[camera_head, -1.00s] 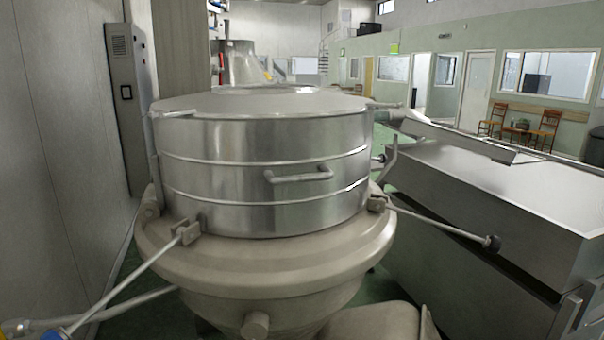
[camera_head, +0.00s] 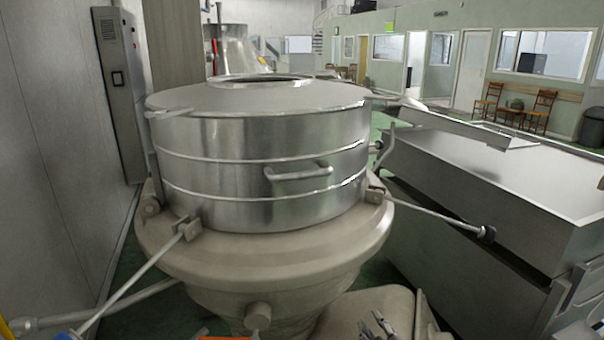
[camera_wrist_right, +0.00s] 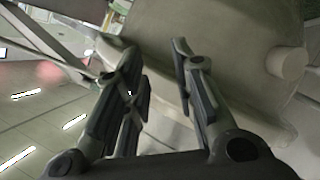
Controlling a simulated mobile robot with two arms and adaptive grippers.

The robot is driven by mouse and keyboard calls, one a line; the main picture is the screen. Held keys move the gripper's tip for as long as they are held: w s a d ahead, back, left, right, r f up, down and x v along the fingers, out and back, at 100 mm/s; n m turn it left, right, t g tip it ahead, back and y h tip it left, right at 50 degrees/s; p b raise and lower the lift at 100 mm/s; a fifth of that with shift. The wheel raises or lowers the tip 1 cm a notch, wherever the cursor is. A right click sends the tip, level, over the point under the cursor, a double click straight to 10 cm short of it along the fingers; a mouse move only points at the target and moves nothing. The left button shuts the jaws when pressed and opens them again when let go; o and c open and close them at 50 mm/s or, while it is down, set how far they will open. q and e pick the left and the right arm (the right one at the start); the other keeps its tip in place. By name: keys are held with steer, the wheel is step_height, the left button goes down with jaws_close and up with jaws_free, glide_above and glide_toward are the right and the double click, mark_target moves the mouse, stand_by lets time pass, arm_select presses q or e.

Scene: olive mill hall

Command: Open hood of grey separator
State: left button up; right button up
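The grey separator (camera_head: 205,262) stands in front of me, with a shiny ribbed metal hood (camera_head: 225,172) seated on its rim. The hood is down and has a horizontal handle (camera_head: 298,173) on its front. My right gripper (camera_head: 375,323) is low at the bottom edge, below the handle and near the separator's lower body. In the right wrist view its fingers (camera_wrist_right: 155,60) are apart with nothing between them.
Clamp rods stick out from the rim at the left (camera_head: 130,290) and right (camera_head: 435,217). A large metal tank (camera_head: 490,200) stands close on the right. A wall and a grey cabinet (camera_head: 122,95) flank the left side. Open floor lies behind.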

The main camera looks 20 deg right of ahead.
steer(key=w+r+n+t+y, duration=0.1)
steer(key=w+r+n+t, duration=0.6)
steer(key=r, duration=0.7)
steer(key=n+y, duration=1.5)
glide_toward(302, 175)
steer(key=shift+t+h, duration=0.3)
steer(key=p+x, duration=0.1)
steer(key=x, duration=0.2)
steer(key=p+x, duration=0.1)
steer(key=x, duration=0.2)
steer(key=p+x, duration=0.1)
steer(key=x, duration=0.2)
steer(key=shift+w+f+p, duration=0.3)
steer(key=shift+p, duration=0.05)
steer(key=shift+w+a+r, duration=0.2)
steer(key=shift+w+a, duration=0.05)
steer(key=shift+w, duration=0.25)
arm_select(q)
steer(key=r, duration=0.4)
steer(key=shift+s+d, duration=0.2)
steer(key=shift+s, duration=0.2)
arm_select(e)
steer(key=shift+c, duration=0.4)
jaws_close()
